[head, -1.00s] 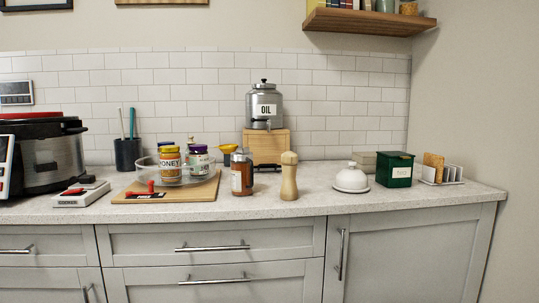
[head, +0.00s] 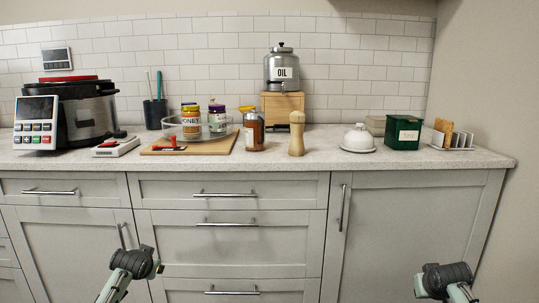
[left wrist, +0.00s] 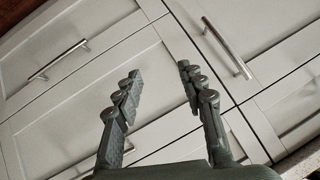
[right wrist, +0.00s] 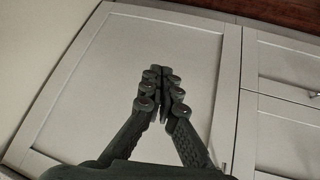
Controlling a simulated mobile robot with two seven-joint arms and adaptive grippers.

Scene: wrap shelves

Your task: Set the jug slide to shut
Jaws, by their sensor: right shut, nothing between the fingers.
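I see no part clearly marked as the jug slide. A metal jug (head: 281,72) labelled OIL stands on a wooden block at the back of the counter, with a small tap low on its front. A pale box (head: 115,148) with a red part on top sits left of the board. A red-handled piece with a dark label (head: 170,146) lies on the board; its label is too small to read. My left gripper (left wrist: 159,70) is open and empty before the drawer fronts. My right gripper (right wrist: 161,72) is shut and empty before a cabinet door. Both are below the counter, away from these things.
A cooker (head: 85,112) stands at the left. The wooden board (head: 225,146) carries a glass bowl (head: 170,128) with jars. A brown bottle (head: 254,132), a wooden mill (head: 297,134), a white domed dish (head: 358,138), a green box (head: 403,132) and a toast rack (head: 457,140) stand rightward.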

